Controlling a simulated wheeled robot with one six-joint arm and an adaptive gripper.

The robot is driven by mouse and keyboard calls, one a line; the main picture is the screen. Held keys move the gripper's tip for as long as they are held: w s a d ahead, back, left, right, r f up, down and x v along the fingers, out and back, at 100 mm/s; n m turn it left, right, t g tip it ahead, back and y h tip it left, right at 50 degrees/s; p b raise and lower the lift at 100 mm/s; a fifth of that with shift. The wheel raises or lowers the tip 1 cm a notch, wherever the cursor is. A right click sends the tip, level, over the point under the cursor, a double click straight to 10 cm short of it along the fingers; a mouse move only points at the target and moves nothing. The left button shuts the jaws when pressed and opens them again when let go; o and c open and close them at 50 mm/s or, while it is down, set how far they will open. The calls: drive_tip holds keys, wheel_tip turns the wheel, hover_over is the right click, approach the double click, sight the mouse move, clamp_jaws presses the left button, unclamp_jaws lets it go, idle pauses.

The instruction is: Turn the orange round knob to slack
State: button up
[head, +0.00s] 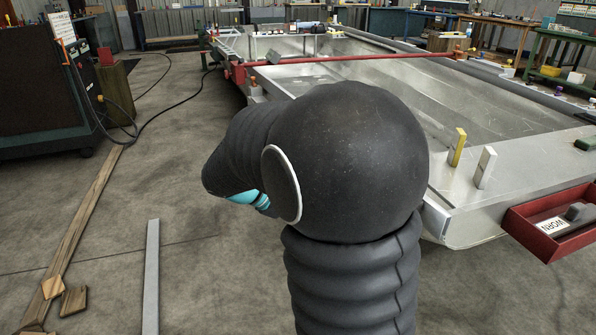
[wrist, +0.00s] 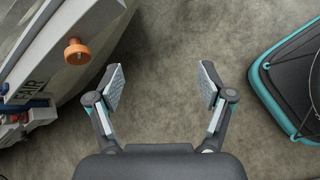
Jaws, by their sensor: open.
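The orange round knob (wrist: 77,52) shows in the wrist view at the upper left, standing out from the grey side of the hull (wrist: 58,78). My gripper (wrist: 162,83) is open and empty, with bare floor between its fingers. The knob lies to the left of the left finger, apart from it. In the head view my dark arm fills the middle and hides my gripper. I cannot make out this same knob for certain there. The knob's turn position cannot be told.
The open metal hull (head: 460,185) stretches across the right and back. A yellow block (head: 457,147) and a pale block (head: 484,167) stand on its near end. A red tray (head: 548,243) marked "WORN" sticks out at right. A metal bar (head: 151,275) and timber lie on the floor at left.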

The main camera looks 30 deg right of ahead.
drive_tip(key=w+d+f+n+t+h, duration=0.1)
drive_tip(key=w+d+f+n+h, duration=0.3)
drive_tip(key=w, duration=0.4)
drive_tip(key=w+d+f+n+h, duration=0.1)
drive_tip(key=w+f+n+h, duration=0.3)
drive_tip(key=w, duration=0.4)
drive_tip(key=shift+n, duration=0.5)
drive_tip(key=d, duration=0.9)
drive_tip(key=d+r, duration=0.1)
drive_tip(key=d, duration=0.4)
drive_tip(key=shift+s, duration=0.3)
drive_tip(key=shift+c, duration=0.3)
drive_tip(key=c, duration=1.1)
